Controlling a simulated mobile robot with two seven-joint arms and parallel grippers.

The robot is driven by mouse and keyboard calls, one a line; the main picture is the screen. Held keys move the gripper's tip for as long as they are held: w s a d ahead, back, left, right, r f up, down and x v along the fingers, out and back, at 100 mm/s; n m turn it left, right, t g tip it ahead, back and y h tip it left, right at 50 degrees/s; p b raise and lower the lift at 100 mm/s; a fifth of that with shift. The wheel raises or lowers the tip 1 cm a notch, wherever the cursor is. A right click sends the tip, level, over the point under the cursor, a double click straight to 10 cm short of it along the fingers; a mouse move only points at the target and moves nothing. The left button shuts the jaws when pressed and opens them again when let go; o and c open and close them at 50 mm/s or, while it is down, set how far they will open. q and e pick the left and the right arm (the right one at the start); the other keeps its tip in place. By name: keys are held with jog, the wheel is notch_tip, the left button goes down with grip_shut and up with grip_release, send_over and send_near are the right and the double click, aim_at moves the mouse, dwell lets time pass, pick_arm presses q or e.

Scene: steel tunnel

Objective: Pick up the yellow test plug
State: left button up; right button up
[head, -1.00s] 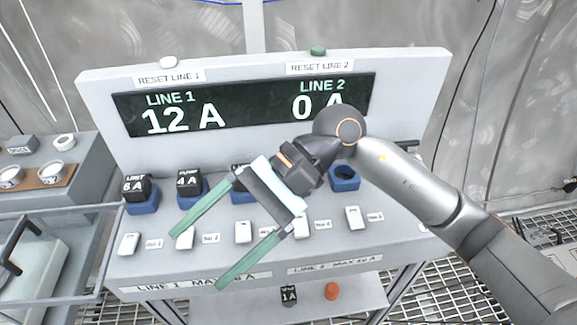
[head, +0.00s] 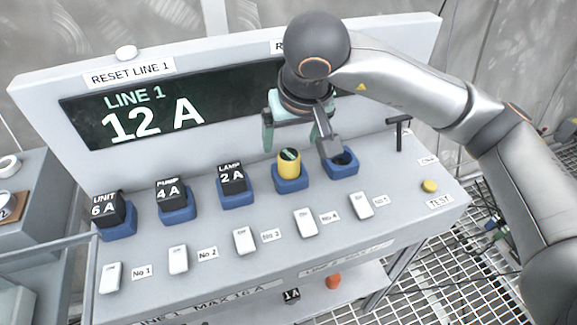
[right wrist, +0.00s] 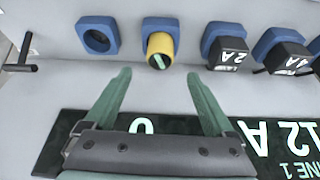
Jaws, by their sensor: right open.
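The yellow test plug (head: 289,164) is a yellow cylinder with a dark top bearing a green stripe. It sits upright in a blue socket (head: 291,184), the fourth from the left on the sloping panel. In the right wrist view the plug (right wrist: 160,48) lies ahead of my fingers, between their lines. My right gripper (head: 295,143) is open and empty, just above and behind the plug in the head view. In the right wrist view its green fingers (right wrist: 160,82) stop short of the plug. My left gripper is not in view.
Black plugs stand in sockets to the left: UNIT 6 A (head: 106,209), PUMP 4 A (head: 172,193) and LAMP 2 A (head: 232,178). An empty blue socket (head: 341,165) is right of the yellow plug. A black T-handle (head: 398,132) stands further right. White switches line the front.

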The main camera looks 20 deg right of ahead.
aim_at(289, 154)
jog(key=x, duration=0.6)
jog(key=shift+f, duration=0.4)
grip_shut()
dwell(0.4)
